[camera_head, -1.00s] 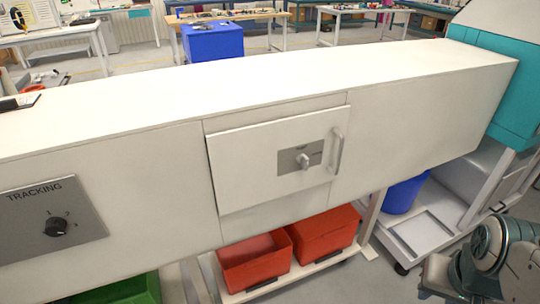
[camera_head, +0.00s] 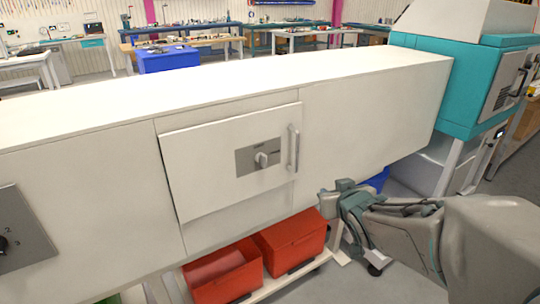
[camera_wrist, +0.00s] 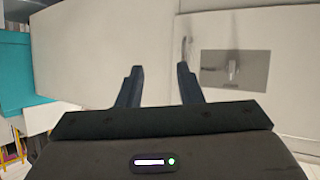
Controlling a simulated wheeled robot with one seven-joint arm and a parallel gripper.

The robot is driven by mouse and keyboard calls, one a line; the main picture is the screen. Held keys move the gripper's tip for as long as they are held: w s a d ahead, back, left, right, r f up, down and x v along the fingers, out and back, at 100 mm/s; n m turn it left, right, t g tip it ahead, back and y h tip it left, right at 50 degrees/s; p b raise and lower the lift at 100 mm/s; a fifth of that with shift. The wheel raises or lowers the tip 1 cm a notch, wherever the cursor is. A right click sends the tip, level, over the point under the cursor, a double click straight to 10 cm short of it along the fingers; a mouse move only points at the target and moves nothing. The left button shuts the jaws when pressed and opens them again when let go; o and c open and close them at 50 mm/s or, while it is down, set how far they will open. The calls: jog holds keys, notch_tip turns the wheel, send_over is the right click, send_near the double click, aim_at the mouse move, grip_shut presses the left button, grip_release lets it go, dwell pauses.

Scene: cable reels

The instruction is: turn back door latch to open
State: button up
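The door (camera_head: 215,165) is a white panel on the front of a long white cabinet and looks shut. Its latch is a light grey knob (camera_head: 262,159) on a grey plate (camera_head: 245,160), beside an upright bar handle (camera_head: 294,148). My gripper (camera_head: 340,190) is to the right of and below the handle, apart from the door. In the wrist view my gripper (camera_wrist: 160,76) has its two dark fingers spread with nothing between them. There the plate (camera_wrist: 210,74) and knob (camera_wrist: 232,70) lie right of the fingers. The small lettering on the plate is unreadable.
A dark dial (camera_head: 3,244) on a grey panel sits at the cabinet's left. Red bins (camera_head: 290,240) stand below the door. A teal machine (camera_head: 425,85) stands at the right end. The space in front of the door is clear.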

jog(key=w+a+n+t+y+b, duration=0.2)
jog(key=w+a+y, duration=0.1)
jog(key=a, duration=0.1)
jog(key=n+y+b, duration=0.2)
jog(key=y, duration=0.4)
send_near(266, 160)
jog(key=x, duration=0.9)
jog(key=shift+w+a+r+p, duration=0.1)
jog(key=shift+w+a+p, duration=0.15)
jog(key=shift+p, duration=0.05)
jog(key=c, duration=0.7)
